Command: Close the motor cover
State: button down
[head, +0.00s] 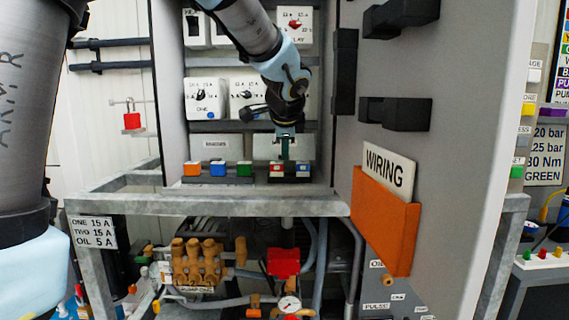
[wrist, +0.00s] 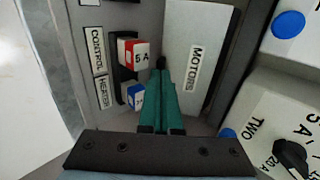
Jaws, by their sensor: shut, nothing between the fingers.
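A pale cover labelled MOTORS (wrist: 180,75) fills the upper middle of the wrist view. It stands beside a row of exposed breakers, so it is not over them. In the head view two pale plates stand behind the breaker row, a left one (head: 216,153) and a right one (head: 262,147); I cannot read which says MOTORS. My gripper (head: 285,158) is in front of the right plate, partly hiding it. In the wrist view my green fingers (wrist: 161,72) are together and empty, between the breakers and the cover. Whether they touch the cover is unclear.
A red breaker marked 5 A (wrist: 132,52) and a blue breaker (wrist: 135,96) are close beside my fingers. Knob panels, one marked TWO (wrist: 262,128), sit above. A grey cabinet door (head: 345,170) stands open at right, with an orange WIRING pocket (head: 383,225).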

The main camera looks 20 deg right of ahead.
jog(key=shift+w+d+f+t+h+b, duration=0.1)
jog(key=shift+f+t+h+b, duration=0.4)
jog(key=shift+b, duration=3.2)
jog(key=shift+w+f+t+h+b, duration=0.15)
jog(key=shift+f+t+b, duration=0.55)
jog(key=shift+b, duration=2.95)
jog(key=t+b, duration=0.1)
jog(key=b, duration=0.2)
jog(key=shift+r, duration=0.4)
jog(key=shift+r, duration=0.3)
jog(key=shift+s+r+p, duration=0.1)
jog(key=shift+r+p, duration=0.5)
jog(key=shift+r, duration=0.1)
